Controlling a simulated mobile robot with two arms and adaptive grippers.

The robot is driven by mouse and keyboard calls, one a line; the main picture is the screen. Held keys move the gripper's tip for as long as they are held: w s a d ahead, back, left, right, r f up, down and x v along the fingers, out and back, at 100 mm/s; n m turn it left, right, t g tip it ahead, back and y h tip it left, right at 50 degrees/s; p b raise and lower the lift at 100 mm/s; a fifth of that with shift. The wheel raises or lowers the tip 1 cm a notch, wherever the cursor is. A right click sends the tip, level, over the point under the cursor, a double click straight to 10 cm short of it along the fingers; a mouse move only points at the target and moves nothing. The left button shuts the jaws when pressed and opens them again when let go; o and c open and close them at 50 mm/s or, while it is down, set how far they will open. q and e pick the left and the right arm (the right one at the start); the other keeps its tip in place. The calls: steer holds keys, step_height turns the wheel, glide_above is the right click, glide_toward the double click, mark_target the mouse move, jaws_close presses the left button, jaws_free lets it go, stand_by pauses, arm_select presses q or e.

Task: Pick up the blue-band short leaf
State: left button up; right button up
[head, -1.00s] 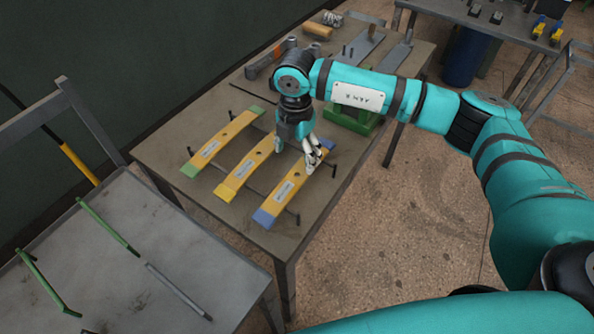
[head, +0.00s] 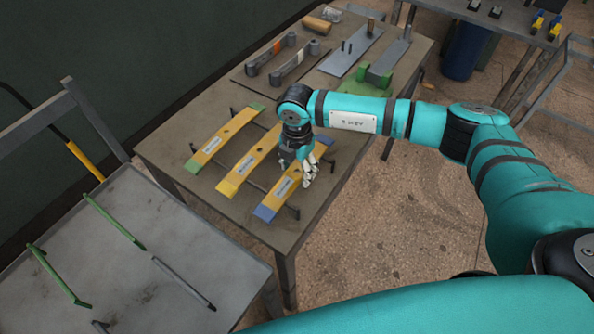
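The blue-band short leaf (head: 281,194) is a yellow strip with blue ends and a pale label. It lies on rods on the table, the rightmost of three such leaves. My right gripper (head: 309,180) is just over its upper half, pointing down, and hides part of the leaf. The fingers look slightly apart, but they are small, and I cannot tell whether they touch the leaf. My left gripper is not in view.
A green-band leaf (head: 225,139) and a yellow-band leaf (head: 249,161) lie to the left. Behind are grey forged parts (head: 288,63), grey plates and a green block (head: 362,83). A grey bench (head: 130,265) with green rods stands at the lower left.

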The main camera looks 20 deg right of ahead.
jaws_close()
steer(key=shift+w+r, duration=0.1)
